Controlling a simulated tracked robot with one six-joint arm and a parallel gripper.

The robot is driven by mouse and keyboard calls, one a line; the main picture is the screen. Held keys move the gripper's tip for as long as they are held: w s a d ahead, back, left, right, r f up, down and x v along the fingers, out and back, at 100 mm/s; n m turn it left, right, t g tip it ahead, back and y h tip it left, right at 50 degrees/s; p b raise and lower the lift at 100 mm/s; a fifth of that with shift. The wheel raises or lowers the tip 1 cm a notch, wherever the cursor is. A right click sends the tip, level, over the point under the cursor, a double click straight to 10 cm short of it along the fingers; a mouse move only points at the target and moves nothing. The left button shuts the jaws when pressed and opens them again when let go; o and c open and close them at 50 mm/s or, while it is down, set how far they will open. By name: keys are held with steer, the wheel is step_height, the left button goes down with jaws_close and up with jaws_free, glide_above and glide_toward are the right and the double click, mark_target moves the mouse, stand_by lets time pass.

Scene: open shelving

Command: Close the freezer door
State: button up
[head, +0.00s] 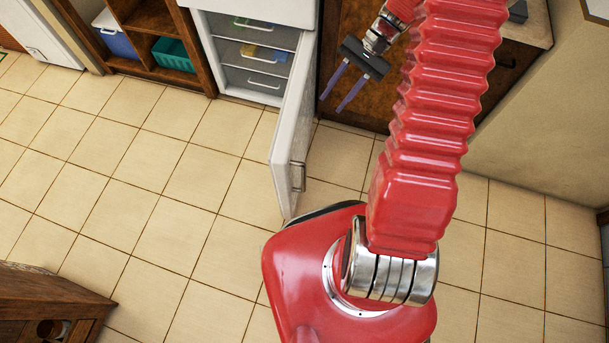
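The white freezer (307,12) stands at the top middle of the head view, with several drawers (257,52) showing inside. Its white door (292,135) is wide open and swung out over the floor, with its metal handle (298,176) on the right face. My gripper (343,88) is to the right of the door, near the brown cabinet front. Its two purple fingers are spread apart with nothing between them, so it is open and empty. It does not appear to touch the door.
A wooden shelf (147,62) left of the freezer holds a blue bin (118,42) and a teal bin (172,55). A brown cabinet (352,112) stands right of the freezer. Another wooden unit (45,308) is at the lower left. The tiled floor (150,180) left of the door is clear.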

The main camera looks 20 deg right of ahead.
step_height(320, 180, down, 9)
steer(key=d+m+y, duration=0.3)
steer(key=m+t+y, duration=0.6)
steer(key=m+t, duration=0.2)
steer(key=m, duration=0.1)
glide_toward(304, 177)
steer(key=d, duration=0.1)
steer(key=d+f, duration=0.2)
steer(key=d, duration=0.1)
steer(key=shift+r, duration=0.1)
steer(key=x, duration=1.4)
steer(key=shift+s+r, duration=0.2)
steer(key=shift+c, duration=0.6)
jaws_close()
